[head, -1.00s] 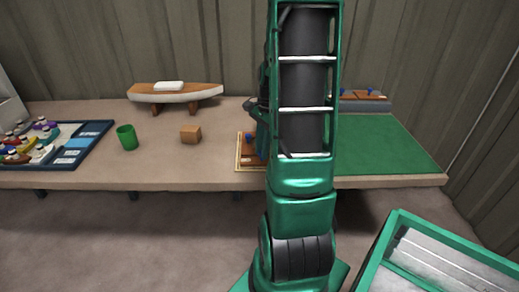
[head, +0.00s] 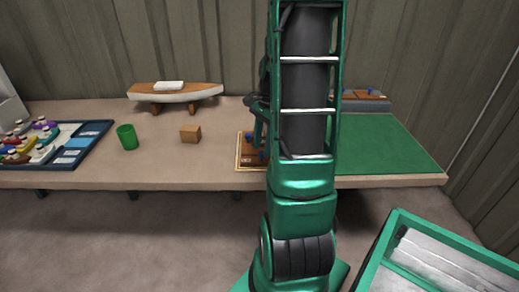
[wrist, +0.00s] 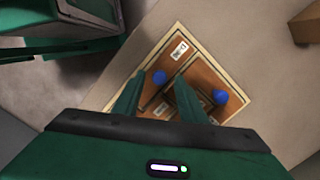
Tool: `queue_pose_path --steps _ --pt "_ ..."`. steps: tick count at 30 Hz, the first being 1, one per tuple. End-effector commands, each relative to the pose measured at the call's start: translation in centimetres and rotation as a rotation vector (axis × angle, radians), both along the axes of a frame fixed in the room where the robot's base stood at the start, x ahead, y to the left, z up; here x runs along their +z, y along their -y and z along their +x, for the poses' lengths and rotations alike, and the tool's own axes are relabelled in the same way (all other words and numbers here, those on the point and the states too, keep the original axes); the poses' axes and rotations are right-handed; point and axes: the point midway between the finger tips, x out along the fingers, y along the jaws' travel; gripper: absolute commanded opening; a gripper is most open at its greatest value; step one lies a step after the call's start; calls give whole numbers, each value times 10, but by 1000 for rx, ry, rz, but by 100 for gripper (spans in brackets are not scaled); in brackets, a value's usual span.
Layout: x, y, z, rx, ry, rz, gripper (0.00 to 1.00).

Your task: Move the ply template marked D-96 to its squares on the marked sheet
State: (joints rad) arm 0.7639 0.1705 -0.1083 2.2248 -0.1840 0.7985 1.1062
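The marked sheet (head: 238,166), a pale bordered board, lies at the front of the bench, partly behind my arm in the head view. Brown ply pieces with blue knobs lie on it. In the wrist view one blue knob (wrist: 159,77) appears between my fingertips and another blue knob (wrist: 220,96) is right of the right finger. A white label (wrist: 179,50) lies near the sheet's upper corner; I cannot read D-96 on any label. My gripper (wrist: 158,84) is open over the sheet, with nothing visibly held. Its fingers hide part of the pieces.
A grey block with a brown piece and blue knobs (head: 371,94) stands at the back right, behind a green mat (head: 385,145). A wooden block (head: 190,133), green cup (head: 127,137), model boat (head: 176,92) and blue tray (head: 90,137) are left. Bench between them is clear.

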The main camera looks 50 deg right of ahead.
Motion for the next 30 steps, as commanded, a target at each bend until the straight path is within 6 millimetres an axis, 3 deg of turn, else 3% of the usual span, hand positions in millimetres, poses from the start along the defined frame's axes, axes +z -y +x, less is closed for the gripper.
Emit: queue_pose_path --steps 12,20,25,30 --pt "80 10 -2 0 3 -3 38" --pt "103 10 -3 8 2 -3 38" --pt "110 -21 -12 161 11 -22 38" --pt "114 -83 -43 519 29 -61 38"
